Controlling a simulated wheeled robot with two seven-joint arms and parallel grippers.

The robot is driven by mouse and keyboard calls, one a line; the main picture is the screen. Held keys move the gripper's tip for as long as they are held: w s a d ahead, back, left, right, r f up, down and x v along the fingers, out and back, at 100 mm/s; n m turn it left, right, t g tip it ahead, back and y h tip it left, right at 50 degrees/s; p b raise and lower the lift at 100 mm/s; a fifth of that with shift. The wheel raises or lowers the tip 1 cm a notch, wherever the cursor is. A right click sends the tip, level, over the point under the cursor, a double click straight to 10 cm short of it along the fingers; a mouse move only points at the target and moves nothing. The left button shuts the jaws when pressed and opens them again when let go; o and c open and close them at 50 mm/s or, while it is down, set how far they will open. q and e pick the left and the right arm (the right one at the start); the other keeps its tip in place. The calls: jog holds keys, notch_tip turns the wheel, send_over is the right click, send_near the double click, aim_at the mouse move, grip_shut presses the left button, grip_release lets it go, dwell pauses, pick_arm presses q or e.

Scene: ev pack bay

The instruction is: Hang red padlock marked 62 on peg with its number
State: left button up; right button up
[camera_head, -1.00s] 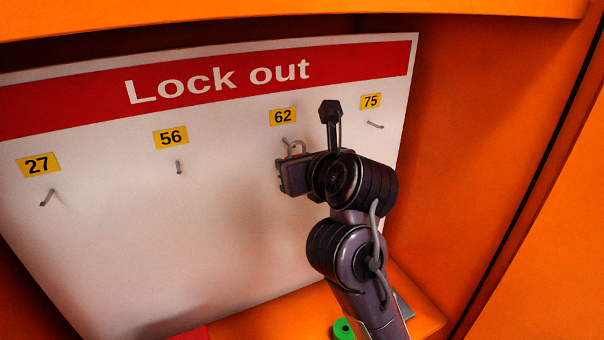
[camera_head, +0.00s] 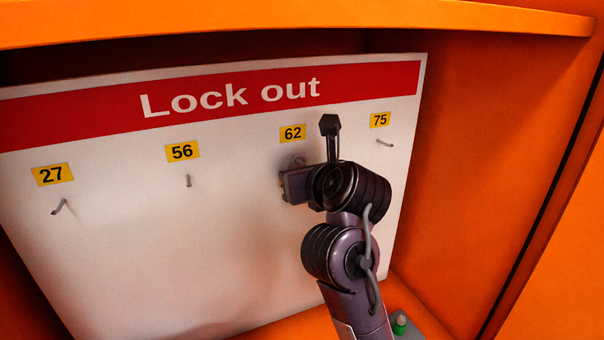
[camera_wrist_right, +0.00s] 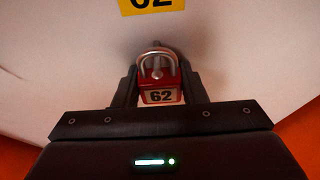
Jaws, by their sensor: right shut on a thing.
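The red padlock (camera_wrist_right: 168,82) shows in the right wrist view, with 62 on a white label and its grey shackle (camera_wrist_right: 146,62) upward. My right gripper (camera_wrist_right: 160,92) is shut on its body, one finger on each side. In the head view this gripper (camera_head: 292,186) is close to the board, just below the yellow 62 plate (camera_head: 292,133). The plate's lower edge (camera_wrist_right: 150,4) also tops the wrist view. The shackle is at the peg under that plate; I cannot tell whether it is around the peg. The gripper hides the padlock body in the head view. My left gripper is out of view.
The white Lock out board (camera_head: 130,240) has bare pegs under 27 (camera_head: 60,207), 56 (camera_head: 188,181) and 75 (camera_head: 385,143). The orange side wall (camera_head: 480,170) stands right of my arm. A green object (camera_head: 400,324) is at the bottom.

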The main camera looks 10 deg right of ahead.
jog(key=shift+f, duration=0.15)
jog(key=o, duration=0.8)
jog(key=shift+o, duration=1.4)
jog(key=shift+d+f, duration=0.1)
jog(key=shift+d, duration=0.15)
jog(key=shift+a, duration=0.15)
